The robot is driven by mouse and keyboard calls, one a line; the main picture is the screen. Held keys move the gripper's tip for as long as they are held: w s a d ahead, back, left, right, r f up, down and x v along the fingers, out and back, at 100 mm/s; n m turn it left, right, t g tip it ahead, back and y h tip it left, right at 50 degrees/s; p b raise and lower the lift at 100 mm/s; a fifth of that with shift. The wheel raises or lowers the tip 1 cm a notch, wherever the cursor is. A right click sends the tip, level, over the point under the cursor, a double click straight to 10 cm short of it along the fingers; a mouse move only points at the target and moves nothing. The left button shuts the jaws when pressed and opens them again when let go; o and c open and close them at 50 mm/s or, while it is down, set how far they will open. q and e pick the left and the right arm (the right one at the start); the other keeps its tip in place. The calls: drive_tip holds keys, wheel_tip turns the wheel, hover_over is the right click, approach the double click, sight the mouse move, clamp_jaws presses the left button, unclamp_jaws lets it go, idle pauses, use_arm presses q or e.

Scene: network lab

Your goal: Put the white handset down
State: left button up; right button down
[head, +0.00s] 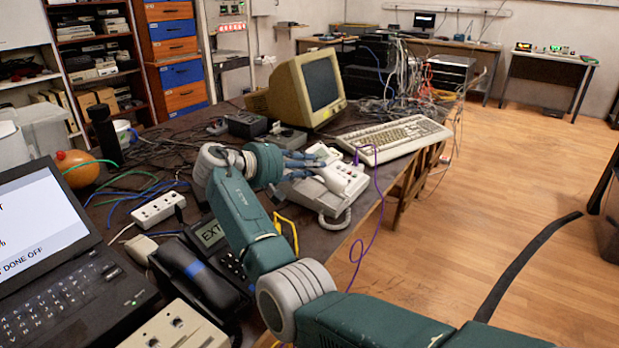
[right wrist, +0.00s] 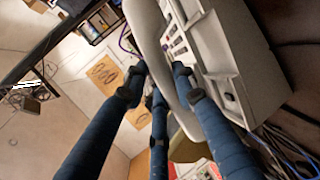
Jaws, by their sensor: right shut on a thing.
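The white handset (head: 345,180) is at the white desk phone (head: 312,196), on the bench left of its right edge. My right gripper (head: 303,166) reaches over the phone from the left, its blue fingers shut on the handset. In the right wrist view the handset (right wrist: 152,45) runs between the fingers of the gripper (right wrist: 160,78), close beside the phone's body (right wrist: 228,52). I cannot tell whether the handset touches its cradle. A coiled cord (head: 337,222) hangs at the phone's front. My left gripper is not in view.
A beige keyboard (head: 395,137) and monitor (head: 308,86) stand behind the phone. A black phone handset with a blue band (head: 200,275), a power strip (head: 158,210) and a laptop (head: 60,255) are nearer. A purple cable (head: 378,200) hangs over the bench edge. The floor at right is largely clear.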

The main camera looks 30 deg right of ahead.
wheel_tip(320, 180, down, 2)
drive_tip(key=shift+f, duration=0.6)
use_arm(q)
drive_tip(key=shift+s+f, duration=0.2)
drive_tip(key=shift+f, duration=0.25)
use_arm(e)
drive_tip(key=c, duration=1.4)
unclamp_jaws()
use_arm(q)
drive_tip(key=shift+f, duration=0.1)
use_arm(e)
drive_tip(key=shift+f, duration=0.1)
drive_tip(key=shift+a+f+b, duration=0.1)
drive_tip(key=shift+f+b, duration=0.1)
drive_tip(key=shift+b, duration=0.15)
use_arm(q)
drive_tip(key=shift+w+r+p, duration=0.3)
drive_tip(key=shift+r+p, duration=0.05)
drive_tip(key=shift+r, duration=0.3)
use_arm(e)
drive_tip(key=v, duration=1)
drive_tip(key=shift+w+a+r, duration=0.2)
drive_tip(key=shift+w+a, duration=0.1)
drive_tip(key=shift+a, duration=0.05)
